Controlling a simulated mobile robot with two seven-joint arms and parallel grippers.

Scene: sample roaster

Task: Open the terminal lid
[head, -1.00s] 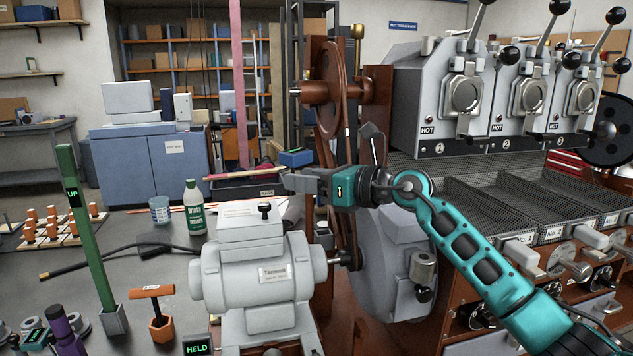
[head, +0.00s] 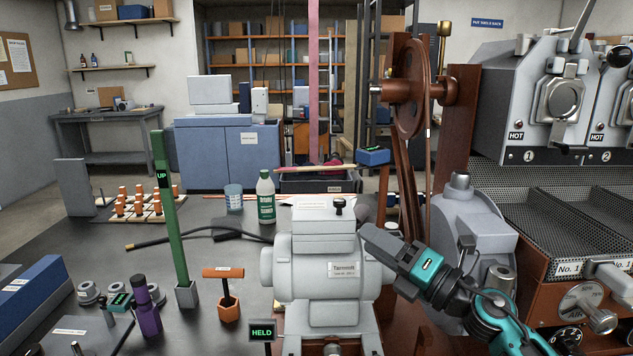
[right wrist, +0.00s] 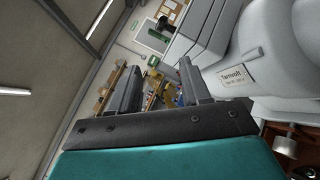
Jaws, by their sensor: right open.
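The grey motor (head: 328,275) labelled Tarnvolt stands on the bench in the head view. On top is its box-shaped terminal housing, whose lid (head: 315,209) is shut and carries a small black knob (head: 339,204). My right gripper (head: 370,238) is just right of the housing, below lid height, pointing up and left. Whether it touches the motor I cannot tell. In the right wrist view its two fingers (right wrist: 160,88) are apart with nothing between them, and the motor (right wrist: 245,50) shows at the right. My left gripper is in neither view.
A green post (head: 168,220) marked UP, an orange T-handled tool (head: 226,295) and a HELD sign (head: 262,332) stand left of the motor. A green-white bottle (head: 266,200) and cup (head: 233,199) stand behind. The belt wheel (head: 411,90) and roaster (head: 550,100) are right.

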